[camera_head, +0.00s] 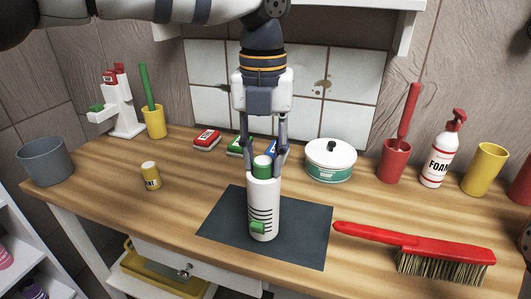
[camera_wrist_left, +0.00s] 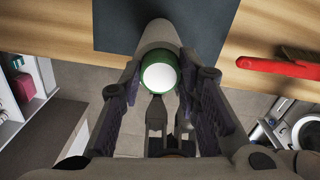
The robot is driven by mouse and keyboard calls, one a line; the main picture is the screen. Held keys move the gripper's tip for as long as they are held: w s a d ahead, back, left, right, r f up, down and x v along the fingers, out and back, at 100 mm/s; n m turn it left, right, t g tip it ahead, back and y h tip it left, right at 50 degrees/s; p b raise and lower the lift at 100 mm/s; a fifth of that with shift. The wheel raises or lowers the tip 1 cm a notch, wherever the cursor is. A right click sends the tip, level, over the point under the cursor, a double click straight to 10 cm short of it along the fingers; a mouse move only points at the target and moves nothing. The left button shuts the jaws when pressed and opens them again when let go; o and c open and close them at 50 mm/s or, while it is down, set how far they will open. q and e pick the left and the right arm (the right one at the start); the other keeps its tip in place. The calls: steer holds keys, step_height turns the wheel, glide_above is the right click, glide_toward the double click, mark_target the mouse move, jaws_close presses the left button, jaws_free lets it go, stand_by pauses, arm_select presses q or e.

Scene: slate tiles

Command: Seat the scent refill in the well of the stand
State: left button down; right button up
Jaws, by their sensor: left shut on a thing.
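The stand (camera_head: 263,205) is a white upright cylinder with dark slots and a green button low on its front. It stands on a dark mat (camera_head: 305,245). The scent refill (camera_head: 262,166) is green and sits upright at the stand's top opening. In the left wrist view the refill (camera_wrist_left: 159,76) shows a white round top with a green rim. My left gripper (camera_head: 264,158) points straight down from above and is shut on the refill. The fingers hide its sides, and I cannot tell how deep it is in the well. My right gripper is not in view.
A red brush (camera_head: 420,245) lies right of the mat. Behind are a white lidded tin (camera_head: 330,160), sponge-like blocks (camera_head: 207,140), a red cup (camera_head: 393,162) and a foam bottle (camera_head: 440,155). The wood between is clear.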

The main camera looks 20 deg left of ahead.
mark_target(263, 160)
arm_select(q)
steer(key=shift+s+r, duration=0.1)
steer(key=shift+r, duration=0.05)
steer(key=c, duration=1.2)
jaws_free()
step_height(263, 160, up, 12)
